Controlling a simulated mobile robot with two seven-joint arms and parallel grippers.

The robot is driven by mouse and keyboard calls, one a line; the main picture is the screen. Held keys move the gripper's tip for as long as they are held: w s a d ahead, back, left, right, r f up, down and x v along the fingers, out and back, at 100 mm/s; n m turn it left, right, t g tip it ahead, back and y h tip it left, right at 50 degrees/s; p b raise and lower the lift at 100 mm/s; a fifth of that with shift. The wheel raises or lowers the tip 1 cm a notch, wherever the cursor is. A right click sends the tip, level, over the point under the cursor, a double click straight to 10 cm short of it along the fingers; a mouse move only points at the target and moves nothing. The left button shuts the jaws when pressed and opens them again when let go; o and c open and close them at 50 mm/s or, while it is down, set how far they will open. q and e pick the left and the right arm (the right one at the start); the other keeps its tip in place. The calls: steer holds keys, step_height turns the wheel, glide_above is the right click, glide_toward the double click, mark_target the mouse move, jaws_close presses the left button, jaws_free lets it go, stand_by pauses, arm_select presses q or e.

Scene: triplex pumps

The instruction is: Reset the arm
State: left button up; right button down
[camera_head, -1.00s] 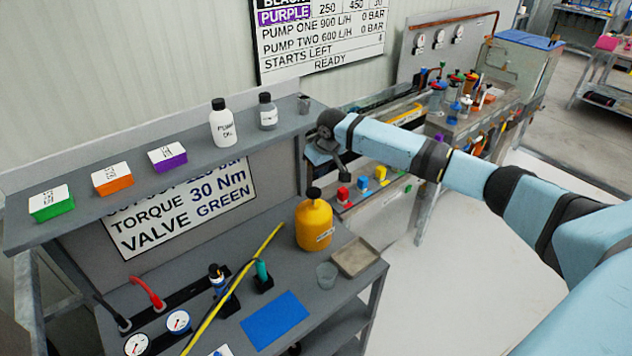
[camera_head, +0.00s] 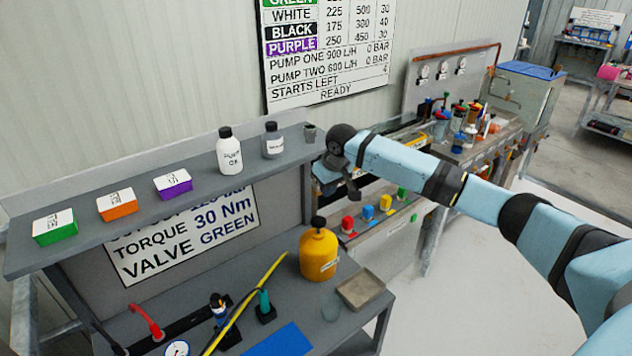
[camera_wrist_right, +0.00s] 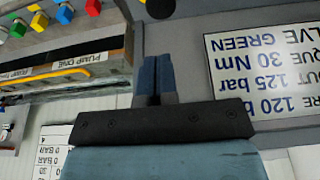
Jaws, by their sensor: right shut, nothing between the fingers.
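My right arm reaches in from the right in the head view. Its gripper (camera_head: 350,196) hangs near the right end of the grey shelf, in front of the pump bench. In the right wrist view the two fingers (camera_wrist_right: 157,66) are pressed together with nothing between them. They are apart from the bench and the sign behind them. My left gripper is not in view.
The grey shelf (camera_head: 95,225) holds a white pump oil bottle (camera_head: 229,158), a grey bottle (camera_head: 272,142) and a dark cup (camera_head: 309,133). A yellow jug (camera_head: 318,252) and tray (camera_head: 360,288) stand below. Coloured knobs (camera_head: 368,212) line the pump bench. White floor right is clear.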

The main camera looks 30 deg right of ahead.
steer(key=s+a+f+n+t+y, duration=0.2)
steer(key=s+a+f, duration=0.5)
steer(key=a+f, duration=0.3)
steer(key=s+a+f+n+t+y, duration=0.1)
steer(key=s+a+f+y, duration=0.1)
steer(key=s+a+f, duration=0.6)
steer(key=s+a+f+t, duration=0.2)
steer(key=s+a+f, duration=0.1)
steer(key=s, duration=0.7)
steer(key=s+a+f+t+h, duration=0.1)
steer(key=s+a+f+t, duration=0.1)
steer(key=s, duration=0.8)
steer(key=shift+s+a+f+m+t, duration=0.3)
steer(key=shift+a+f+m, duration=0.15)
steer(key=shift+f, duration=0.2)
steer(key=shift+w+a, duration=0.1)
